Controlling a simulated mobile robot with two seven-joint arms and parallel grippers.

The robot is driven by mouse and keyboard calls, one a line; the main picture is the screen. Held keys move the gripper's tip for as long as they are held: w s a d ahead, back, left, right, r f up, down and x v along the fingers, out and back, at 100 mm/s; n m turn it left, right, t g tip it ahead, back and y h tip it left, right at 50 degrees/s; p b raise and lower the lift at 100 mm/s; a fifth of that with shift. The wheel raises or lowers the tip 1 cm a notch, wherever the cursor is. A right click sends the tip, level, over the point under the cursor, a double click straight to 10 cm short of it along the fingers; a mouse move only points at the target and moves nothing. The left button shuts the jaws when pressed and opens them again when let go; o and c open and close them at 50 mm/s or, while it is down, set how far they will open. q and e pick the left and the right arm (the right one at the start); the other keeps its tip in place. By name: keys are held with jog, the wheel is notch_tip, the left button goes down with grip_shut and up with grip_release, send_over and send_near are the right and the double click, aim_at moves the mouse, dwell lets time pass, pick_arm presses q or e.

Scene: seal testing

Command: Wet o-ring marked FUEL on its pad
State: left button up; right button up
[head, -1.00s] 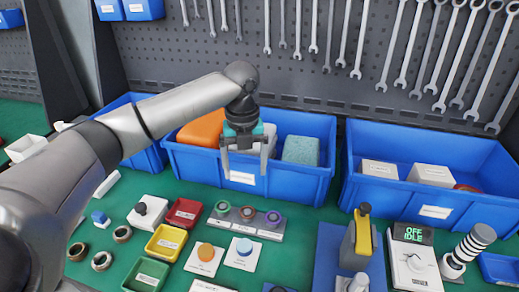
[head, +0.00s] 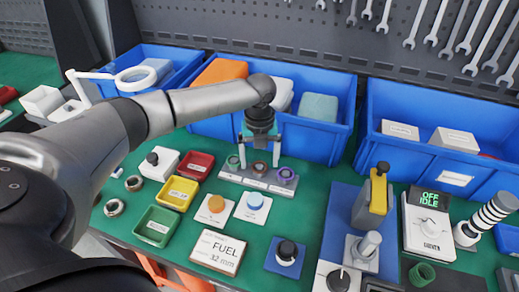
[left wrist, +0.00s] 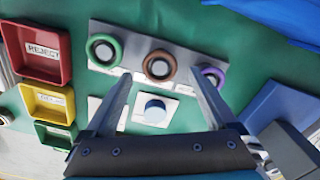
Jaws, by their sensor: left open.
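Three o-rings sit on posts of a grey rack (left wrist: 188,49): a green one (left wrist: 103,49), a brown one (left wrist: 159,65) and a purple one (left wrist: 212,76). Their small labels are not readable. My left gripper (head: 260,158) is open and empty above the rack. In the left wrist view its fingertips (left wrist: 160,76) lie either side of the brown ring; contact cannot be told. A white card reads FUEL, 32 mm (head: 217,253). Two round pads on white cards lie in front of the rack, one orange (head: 216,204) and one blue (head: 254,201). My right gripper is out of view.
Red (head: 196,165), yellow (head: 177,193) and green (head: 156,226) trays stand left of the pads. A yellow-handled fixture (head: 378,195) and a white unit reading OFF IDLE (head: 429,225) stand right. Blue bins (head: 322,146) line the back, close behind the rack.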

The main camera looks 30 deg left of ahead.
pick_arm(q)
jog(key=shift+f, duration=0.55)
jog(key=c, duration=1.3)
jog(key=o, duration=0.6)
jog(key=c, duration=0.4)
jog(key=shift+r+p, duration=1.8)
jog(key=shift+p, duration=0.4)
